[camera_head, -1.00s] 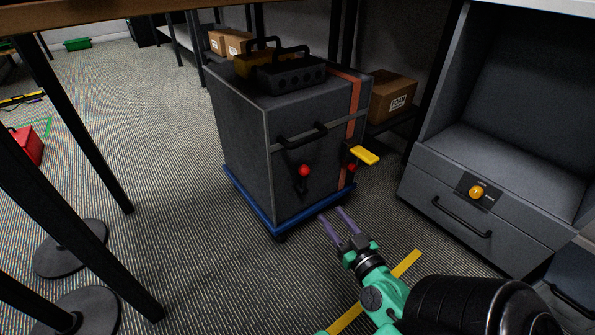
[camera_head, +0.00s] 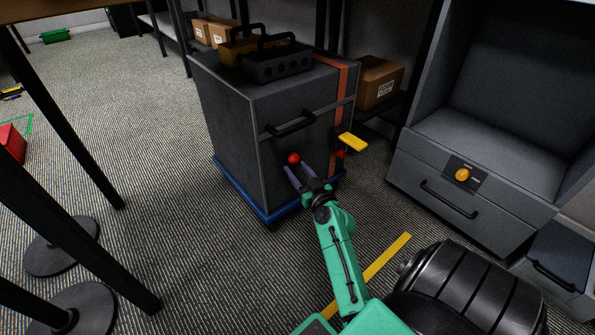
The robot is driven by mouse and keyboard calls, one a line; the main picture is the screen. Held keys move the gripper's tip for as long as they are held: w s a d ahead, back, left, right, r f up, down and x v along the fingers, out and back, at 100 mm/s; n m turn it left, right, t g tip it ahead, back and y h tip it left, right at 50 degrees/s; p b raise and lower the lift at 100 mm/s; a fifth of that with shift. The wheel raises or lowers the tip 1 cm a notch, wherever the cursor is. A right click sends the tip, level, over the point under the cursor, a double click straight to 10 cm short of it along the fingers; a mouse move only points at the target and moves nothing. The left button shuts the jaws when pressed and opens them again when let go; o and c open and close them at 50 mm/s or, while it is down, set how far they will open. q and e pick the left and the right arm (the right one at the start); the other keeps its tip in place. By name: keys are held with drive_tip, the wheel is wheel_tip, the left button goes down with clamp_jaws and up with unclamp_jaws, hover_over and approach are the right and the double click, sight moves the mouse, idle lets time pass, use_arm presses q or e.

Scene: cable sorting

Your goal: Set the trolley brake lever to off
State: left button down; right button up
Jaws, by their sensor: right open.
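The trolley is a dark grey cabinet (camera_head: 232,130) on a blue base (camera_head: 238,190). A lever with a red knob (camera_head: 293,158) is on its front face below the black handle; its lower part is hidden behind my right gripper. A second red knob (camera_head: 341,154) is further right, below a yellow lever (camera_head: 353,142). I cannot tell from any label which one is the brake lever. My right gripper (camera_head: 296,168) is open, its purple fingers reaching up to just below the left red knob; contact cannot be told. My left gripper is out of view.
A black toolbox (camera_head: 275,65) and a yellow item lie on top of the trolley. A grey drawer unit (camera_head: 410,165) with an orange knob (camera_head: 462,174) stands to the right. Cardboard boxes (camera_head: 378,82) sit behind. Black table legs (camera_head: 75,115) stand at left.

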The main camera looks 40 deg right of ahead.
drive_tip(key=shift+c, duration=0.3)
clamp_jaws()
idle(1.1)
